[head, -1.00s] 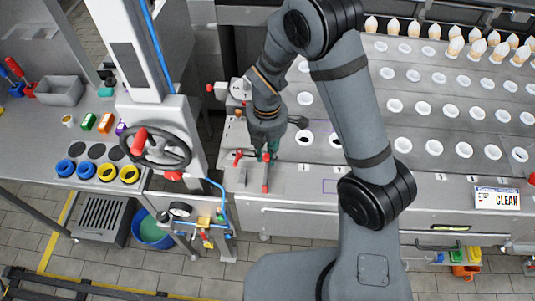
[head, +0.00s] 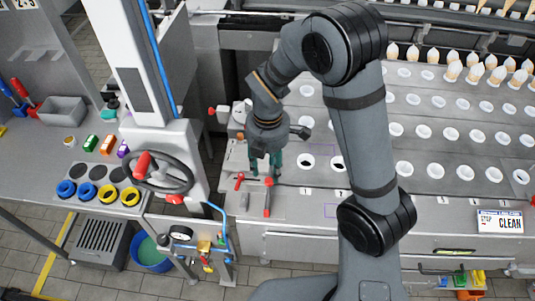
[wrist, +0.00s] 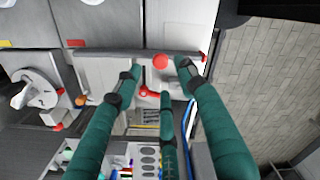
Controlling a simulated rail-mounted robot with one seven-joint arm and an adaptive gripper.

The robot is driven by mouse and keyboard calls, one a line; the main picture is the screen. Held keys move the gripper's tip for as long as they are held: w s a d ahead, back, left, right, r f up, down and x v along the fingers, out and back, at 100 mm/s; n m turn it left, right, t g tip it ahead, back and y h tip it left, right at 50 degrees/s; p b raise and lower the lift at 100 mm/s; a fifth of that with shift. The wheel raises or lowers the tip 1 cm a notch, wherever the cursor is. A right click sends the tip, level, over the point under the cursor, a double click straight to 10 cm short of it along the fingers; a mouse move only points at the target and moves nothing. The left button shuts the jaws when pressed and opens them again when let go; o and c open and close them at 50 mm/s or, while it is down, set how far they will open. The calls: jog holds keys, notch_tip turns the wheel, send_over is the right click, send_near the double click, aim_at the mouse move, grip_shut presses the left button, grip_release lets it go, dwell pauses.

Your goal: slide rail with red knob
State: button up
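A red ball knob (head: 268,182) tops a short red handle on the grey front ledge, below my gripper. In the wrist view the red knob (wrist: 161,61) shows in the gap between two of my fingertips, touching neither in the picture. A grey bar, likely the rail (wrist: 108,55), crosses behind it in the wrist view. My gripper (head: 265,168) has teal fingers spread apart, pointing down just above and behind the knob in the head view. It is open and empty. How far the fingertips are from the knob in depth I cannot tell.
A second red handle (head: 239,181) stands close left of the knob. A steering wheel (head: 158,172) on a white column is further left. A CLEAN sign (head: 500,221) is at the right front.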

aim_at(269, 180)
notch_tip(269, 180, up, 7)
dwell(0.3)
jog(key=shift+f, duration=0.1)
notch_tip(269, 180, down, 12)
jog(key=shift+d, duration=0.15)
jog(key=shift+s+d, duration=0.1)
jog(key=shift+d, duration=0.5)
jog(key=shift+a, duration=0.1)
